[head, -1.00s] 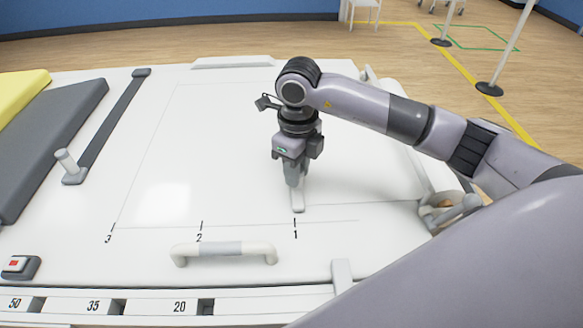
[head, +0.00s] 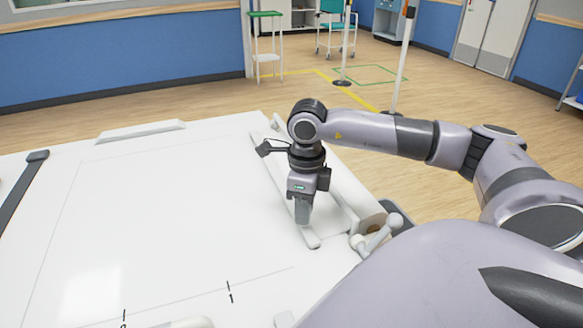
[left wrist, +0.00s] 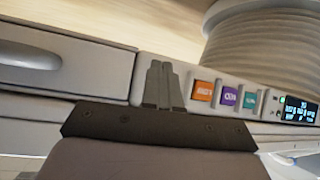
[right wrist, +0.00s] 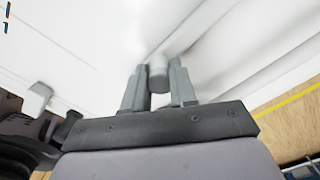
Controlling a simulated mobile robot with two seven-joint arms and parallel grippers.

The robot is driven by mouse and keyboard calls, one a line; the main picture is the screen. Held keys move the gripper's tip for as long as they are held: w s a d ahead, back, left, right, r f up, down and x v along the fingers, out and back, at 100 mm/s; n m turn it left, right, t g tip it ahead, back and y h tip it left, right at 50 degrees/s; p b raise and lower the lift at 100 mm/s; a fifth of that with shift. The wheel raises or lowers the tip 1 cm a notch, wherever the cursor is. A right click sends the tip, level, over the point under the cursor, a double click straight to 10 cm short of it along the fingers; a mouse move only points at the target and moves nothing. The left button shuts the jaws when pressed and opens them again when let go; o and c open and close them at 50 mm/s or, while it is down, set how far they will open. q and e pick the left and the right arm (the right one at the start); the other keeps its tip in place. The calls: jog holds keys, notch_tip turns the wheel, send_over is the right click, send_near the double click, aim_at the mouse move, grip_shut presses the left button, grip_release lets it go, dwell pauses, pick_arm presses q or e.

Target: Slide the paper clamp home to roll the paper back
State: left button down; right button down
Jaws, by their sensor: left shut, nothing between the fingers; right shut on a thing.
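The paper clamp (head: 313,241) is a pale grey bar lying across the white table top near its right side, to the right of the "1" mark (head: 230,291). My right gripper (head: 302,222) is over the clamp, and in the right wrist view (right wrist: 157,90) its fingers are shut on the clamp's round grey post (right wrist: 158,76). The arm hides much of the bar in the head view. A paper roll (head: 371,224) shows its tan end at the table's right edge. My left gripper (left wrist: 163,84) is shut and empty in the left wrist view.
A crank handle (head: 381,236) stands beside the roll. A dark rail (head: 22,185) lies at the far left. The left wrist view shows orange, purple and teal labels (left wrist: 230,95) on a panel close by. The table's middle is clear.

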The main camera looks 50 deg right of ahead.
jog(key=shift+d, duration=0.2)
jog(key=c, duration=0.9)
grip_release()
jog(key=shift+s, duration=0.1)
jog(key=shift+r, duration=0.1)
jog(key=shift+r+p, duration=0.55)
jog(key=shift+r, duration=2.95)
